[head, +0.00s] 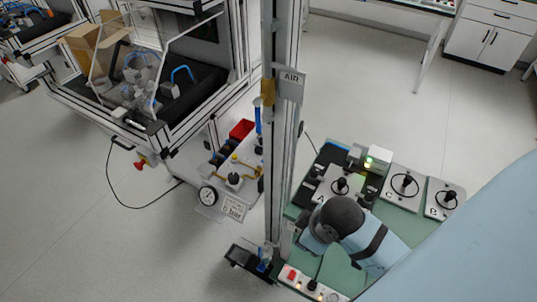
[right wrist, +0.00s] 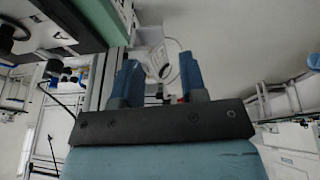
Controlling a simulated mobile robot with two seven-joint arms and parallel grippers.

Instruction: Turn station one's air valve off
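An AIR sign (head: 290,85) is fixed to the upright metal post in the middle of the head view. A small yellow part sits on the post beside it; I cannot tell if it is the valve handle. My left gripper is not in view.
The green bench (head: 309,263) holds plates with black knobs and a small box with a green light. A red-button panel (head: 310,285) is at its front edge. The metal post (head: 283,150) stands close left of the bench. A framed machine is at upper left. The floor at left is mostly clear.

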